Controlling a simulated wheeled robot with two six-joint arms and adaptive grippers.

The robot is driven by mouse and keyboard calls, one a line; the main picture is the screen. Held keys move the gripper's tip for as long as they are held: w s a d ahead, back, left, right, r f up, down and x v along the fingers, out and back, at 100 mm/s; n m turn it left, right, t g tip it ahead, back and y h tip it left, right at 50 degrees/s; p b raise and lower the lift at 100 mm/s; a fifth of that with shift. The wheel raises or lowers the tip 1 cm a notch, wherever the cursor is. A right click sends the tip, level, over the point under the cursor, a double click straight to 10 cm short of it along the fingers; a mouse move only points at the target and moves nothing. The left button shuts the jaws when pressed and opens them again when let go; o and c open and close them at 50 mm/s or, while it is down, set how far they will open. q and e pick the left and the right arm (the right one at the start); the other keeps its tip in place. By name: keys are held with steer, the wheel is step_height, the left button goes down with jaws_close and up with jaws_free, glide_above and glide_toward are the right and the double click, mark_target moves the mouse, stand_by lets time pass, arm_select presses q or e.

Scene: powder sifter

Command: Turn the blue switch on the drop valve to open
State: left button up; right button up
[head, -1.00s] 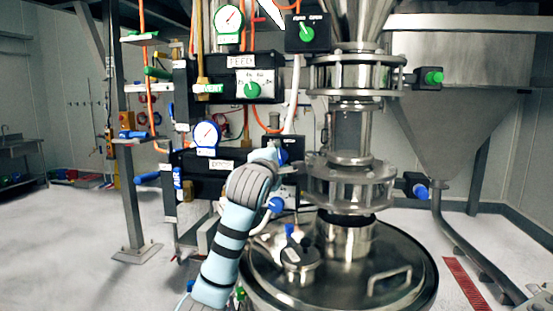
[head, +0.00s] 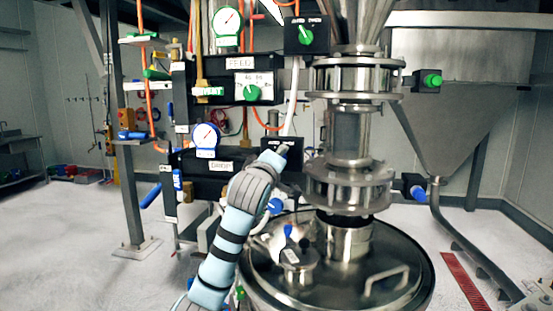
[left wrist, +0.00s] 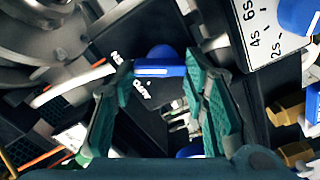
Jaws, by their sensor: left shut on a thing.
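The blue switch (left wrist: 160,66) is on a black valve box (left wrist: 118,75) with small white lettering beside it, only partly readable. In the left wrist view the switch sits between the fingertips of my left gripper (left wrist: 160,75), which is shut on it. In the head view my left gripper (head: 279,152) reaches the front of the black box (head: 291,146) beside the lower panel (head: 202,162). The gripper hides the switch there. I cannot tell which label the switch points to. My right gripper is not in view.
A similar box with a green switch (head: 305,34) is above, beside the feed panel (head: 243,63). The steel sifter column (head: 348,135) stands close right, over a round vessel lid (head: 345,275) with a handle. A dial (left wrist: 283,28) is close to the gripper. Open floor lies left.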

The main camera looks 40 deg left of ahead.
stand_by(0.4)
arm_select(q)
steer(key=o, duration=1.2)
steer(key=v, duration=1.2)
steer(key=shift+w, duration=0.1)
